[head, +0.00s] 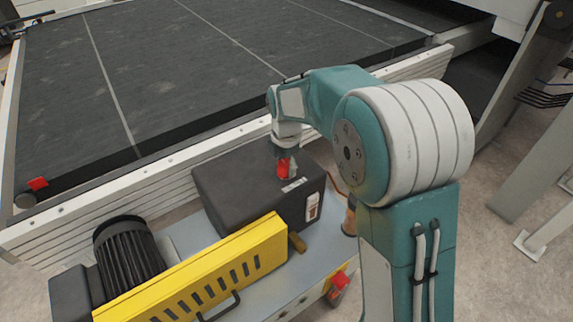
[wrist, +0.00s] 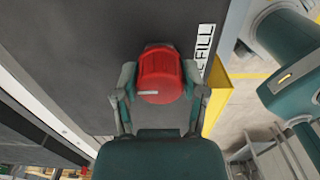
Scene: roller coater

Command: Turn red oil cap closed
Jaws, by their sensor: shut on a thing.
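The red oil cap (wrist: 160,75) is a ribbed red cap with a short pale mark near its lower edge in the wrist view. It sits on top of the dark tank box (head: 225,192), and it also shows in the head view (head: 284,168). My gripper (wrist: 158,82) has one finger on each side of the cap and is shut on it. In the head view my gripper (head: 284,160) points down at the cap from above. A white label with "FILL" lettering (wrist: 205,48) lies beside the cap. The cap's underside and seat are hidden.
A yellow slotted guard (head: 200,270) and a black ribbed motor (head: 128,252) stand in front of the tank box. A wide dark conveyor bed (head: 180,60) with a pale metal rail (head: 120,190) runs behind. Bare floor lies to the right.

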